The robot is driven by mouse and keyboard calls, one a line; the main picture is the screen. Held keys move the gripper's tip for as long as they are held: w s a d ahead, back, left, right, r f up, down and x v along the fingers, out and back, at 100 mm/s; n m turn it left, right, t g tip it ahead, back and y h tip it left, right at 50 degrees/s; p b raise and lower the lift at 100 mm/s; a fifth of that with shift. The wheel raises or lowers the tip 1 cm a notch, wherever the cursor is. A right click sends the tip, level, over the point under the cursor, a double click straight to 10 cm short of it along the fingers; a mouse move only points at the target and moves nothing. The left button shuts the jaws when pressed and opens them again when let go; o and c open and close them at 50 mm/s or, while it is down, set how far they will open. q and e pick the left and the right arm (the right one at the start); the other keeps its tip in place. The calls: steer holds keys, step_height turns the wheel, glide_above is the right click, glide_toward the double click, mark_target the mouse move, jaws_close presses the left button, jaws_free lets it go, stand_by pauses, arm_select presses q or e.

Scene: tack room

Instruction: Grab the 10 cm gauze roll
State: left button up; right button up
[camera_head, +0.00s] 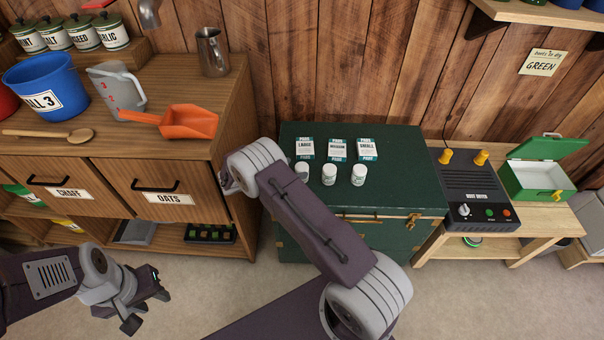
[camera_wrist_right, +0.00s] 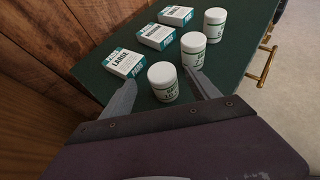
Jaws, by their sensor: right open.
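Three white cylinders with green print stand upright in a row on a dark green trunk (camera_head: 400,145): the left one (camera_head: 303,172), the middle one (camera_head: 329,175) and the right one (camera_head: 358,175). My left gripper (camera_head: 146,305) is open and empty, low above the floor.
Boxes marked LARGE (camera_head: 305,149), MEDIUM (camera_head: 338,149) and SMALL (camera_head: 367,149) lie behind the cylinders. A wooden cabinet (camera_head: 225,110) stands left of the trunk. A boot dryer (camera_head: 476,190) and a green open box (camera_head: 540,180) sit on a bench at right.

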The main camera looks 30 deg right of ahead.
mark_target(302, 166)
steer(key=x, duration=0.2)
steer(key=b+x, duration=0.1)
steer(key=x, duration=0.1)
steer(key=shift+s+d+f, duration=0.15)
steer(key=shift+d+f, duration=0.05)
steer(key=shift+f, duration=0.15)
steer(key=shift+d+f, duration=0.1)
steer(key=shift+d, duration=0.15)
steer(key=shift+c, duration=0.7)
steer(key=c, duration=1.3)
steer(key=shift+r, duration=0.6)
step_height(302, 166, up, 3)
steer(key=shift+r+p, duration=0.15)
steer(key=shift+p, duration=0.5)
steer(key=s+d+r, duration=0.2)
steer(key=s, duration=0.1)
steer(key=s+d+r+p, duration=0.1)
steer(key=s+d+r, duration=0.1)
steer(key=s, duration=0.1)
steer(key=s+d+r+p, duration=0.1)
steer(key=s+d+r, duration=0.1)
steer(key=s, duration=0.1)
steer(key=shift+s+d+r, duration=0.2)
steer(key=shift+d+r, duration=0.05)
steer(key=shift+r, duration=0.15)
